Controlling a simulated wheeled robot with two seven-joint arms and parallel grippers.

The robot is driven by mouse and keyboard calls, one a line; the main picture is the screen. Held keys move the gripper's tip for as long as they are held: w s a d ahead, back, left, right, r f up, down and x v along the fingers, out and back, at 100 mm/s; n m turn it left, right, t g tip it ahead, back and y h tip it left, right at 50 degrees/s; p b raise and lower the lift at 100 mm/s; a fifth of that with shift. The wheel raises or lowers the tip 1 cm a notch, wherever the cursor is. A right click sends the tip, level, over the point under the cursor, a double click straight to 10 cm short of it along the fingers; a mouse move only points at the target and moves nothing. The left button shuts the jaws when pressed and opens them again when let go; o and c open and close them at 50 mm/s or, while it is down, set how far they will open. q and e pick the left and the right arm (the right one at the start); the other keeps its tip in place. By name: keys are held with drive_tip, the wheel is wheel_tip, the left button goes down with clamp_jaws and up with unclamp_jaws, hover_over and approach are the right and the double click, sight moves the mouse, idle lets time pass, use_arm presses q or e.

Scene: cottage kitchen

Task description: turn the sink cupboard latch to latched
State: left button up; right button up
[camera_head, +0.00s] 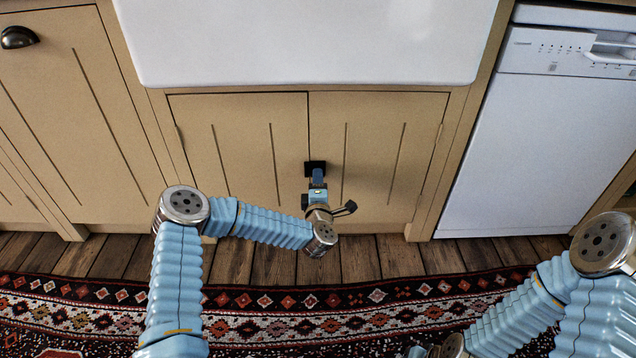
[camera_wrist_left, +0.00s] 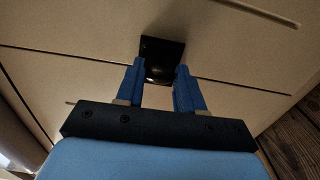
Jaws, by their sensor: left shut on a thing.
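The sink cupboard has two beige doors (camera_head: 240,130) below the white sink, and both are closed. The black latch (camera_head: 315,165) sits at the seam between the doors, near their middle height. My left gripper (camera_head: 318,177) reaches it from the front. In the left wrist view the latch's dark plate (camera_wrist_left: 162,60) shows between and beyond the blue fingers (camera_wrist_left: 160,86). The fingers are shut on the latch, with the gripped part hardly visible. Which way the latch is turned cannot be told. My right arm shows at the lower right, but its fingers are not in view.
The white sink (camera_head: 310,40) overhangs the doors. A white dishwasher (camera_head: 550,140) stands to the right and a beige cupboard (camera_head: 70,120) to the left. A patterned rug (camera_head: 270,310) lies on the wooden floor (camera_head: 370,258).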

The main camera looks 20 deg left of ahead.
use_arm(q)
drive_tip(key=shift+a, duration=0.1)
drive_tip(key=o, duration=1)
drive_tip(key=shift+o, duration=0.2)
drive_tip(key=p+v, duration=0.1)
drive_tip(key=v, duration=1.3)
drive_tip(key=shift+w, duration=0.1)
